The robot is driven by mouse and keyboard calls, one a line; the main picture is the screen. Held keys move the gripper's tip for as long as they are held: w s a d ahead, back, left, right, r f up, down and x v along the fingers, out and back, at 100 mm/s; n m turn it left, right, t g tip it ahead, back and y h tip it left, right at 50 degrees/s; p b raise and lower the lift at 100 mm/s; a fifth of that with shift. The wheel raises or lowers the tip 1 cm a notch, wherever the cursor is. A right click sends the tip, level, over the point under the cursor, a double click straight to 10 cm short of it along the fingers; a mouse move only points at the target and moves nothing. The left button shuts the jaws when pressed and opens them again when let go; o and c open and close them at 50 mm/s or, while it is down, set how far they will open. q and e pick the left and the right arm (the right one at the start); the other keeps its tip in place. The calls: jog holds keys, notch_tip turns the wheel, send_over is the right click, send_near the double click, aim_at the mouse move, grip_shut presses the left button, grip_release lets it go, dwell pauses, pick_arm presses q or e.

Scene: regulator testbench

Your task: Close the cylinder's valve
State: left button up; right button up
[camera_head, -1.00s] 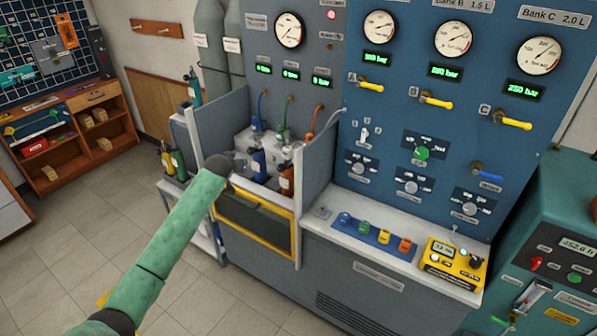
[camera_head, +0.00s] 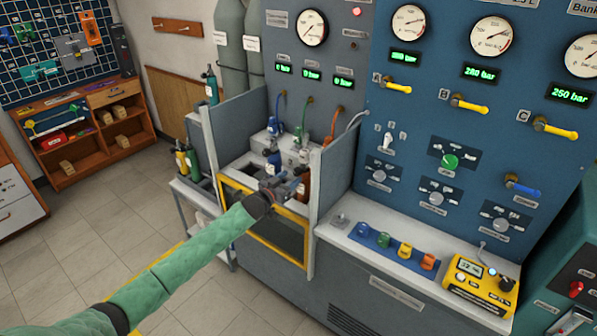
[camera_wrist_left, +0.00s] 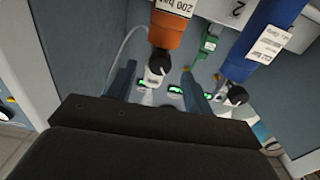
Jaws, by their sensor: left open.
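The charging bay holds a blue cylinder (camera_head: 273,160) and an orange cylinder (camera_head: 302,191), both partly hidden by my gripper. My left gripper (camera_head: 289,183) is at the bay's front, in front of the cylinders. In the left wrist view, the orange cylinder (camera_wrist_left: 172,28) has a black valve knob (camera_wrist_left: 160,62). My left gripper's fingers (camera_wrist_left: 158,72) are open, one on either side of that knob. The blue cylinder (camera_wrist_left: 262,45) and its black knob (camera_wrist_left: 236,95) lie to the right of the fingers. Contact with a knob cannot be told. My right gripper is out of view.
The bay has grey side walls (camera_head: 327,195) and a yellow-framed front door (camera_head: 280,236). Hoses (camera_head: 336,122) hang above the cylinders. Small coloured fittings (camera_head: 383,240) and a yellow tester (camera_head: 480,287) sit on the counter to the right.

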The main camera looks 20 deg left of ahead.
aim_at(295, 173)
pick_arm(q)
jog(key=p+x, duration=0.1)
jog(key=x, duration=0.2)
jog(key=shift+w+r, duration=0.1)
jog(key=shift+w, duration=0.15)
jog(key=shift+w+d+p, duration=0.3)
jog(key=shift+w, duration=0.4)
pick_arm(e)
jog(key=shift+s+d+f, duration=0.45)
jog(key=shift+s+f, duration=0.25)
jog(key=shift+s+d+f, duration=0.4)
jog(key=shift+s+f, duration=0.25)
pick_arm(q)
jog(key=c, duration=1)
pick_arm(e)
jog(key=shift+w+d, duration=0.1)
